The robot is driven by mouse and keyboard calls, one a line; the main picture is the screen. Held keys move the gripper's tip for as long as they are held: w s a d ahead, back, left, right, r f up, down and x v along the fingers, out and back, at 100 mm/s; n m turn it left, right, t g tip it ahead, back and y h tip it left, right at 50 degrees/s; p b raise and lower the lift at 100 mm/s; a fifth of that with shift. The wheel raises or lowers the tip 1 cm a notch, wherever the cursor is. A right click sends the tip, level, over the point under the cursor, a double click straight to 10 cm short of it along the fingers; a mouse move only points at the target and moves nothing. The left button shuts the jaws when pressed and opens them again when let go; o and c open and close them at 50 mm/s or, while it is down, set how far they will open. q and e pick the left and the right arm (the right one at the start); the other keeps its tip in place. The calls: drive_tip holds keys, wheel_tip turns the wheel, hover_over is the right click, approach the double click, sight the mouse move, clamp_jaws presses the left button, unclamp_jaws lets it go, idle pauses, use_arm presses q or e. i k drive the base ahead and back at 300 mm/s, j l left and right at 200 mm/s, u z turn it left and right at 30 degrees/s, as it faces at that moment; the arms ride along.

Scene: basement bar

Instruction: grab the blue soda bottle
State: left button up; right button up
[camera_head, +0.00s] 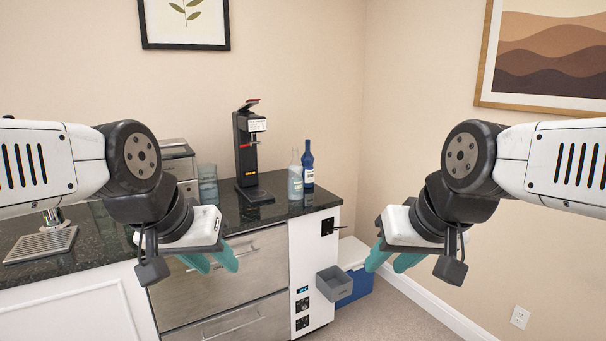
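A dark blue bottle (308,166) with a pale label stands upright near the right end of the dark counter. Just left of it, and partly in front, stands a clear pale-blue bottle (295,180) with a narrow neck. My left gripper (222,266) hangs in front of the steel drawers, left of and nearer than both bottles. Its teal fingers are apart with nothing between them. My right gripper (385,267) hangs to the right of the counter's end, in front of the wall corner. Its teal fingers are also apart and empty. Neither gripper touches a bottle.
A black dispenser (247,150) stands on the counter (275,205) left of the bottles. Glasses (208,185) and a steel box (180,160) stand further left. A grey bin (333,283) juts from the white cabinet, near a blue-and-white cooler (358,287) on the floor.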

sight(308, 159)
drive_tip(key=i+u, duration=0.15)
drive_tip(key=i, duration=0.3)
drive_tip(key=i+l+u, duration=0.15)
drive_tip(key=i, duration=0.35)
drive_tip(key=i+l+u, duration=0.15)
drive_tip(key=i, duration=0.3)
drive_tip(key=i+l+u, duration=0.15)
drive_tip(key=i, duration=0.3)
drive_tip(key=i+l+u, duration=0.15)
drive_tip(key=i, duration=0.3)
drive_tip(key=l, duration=0.1)
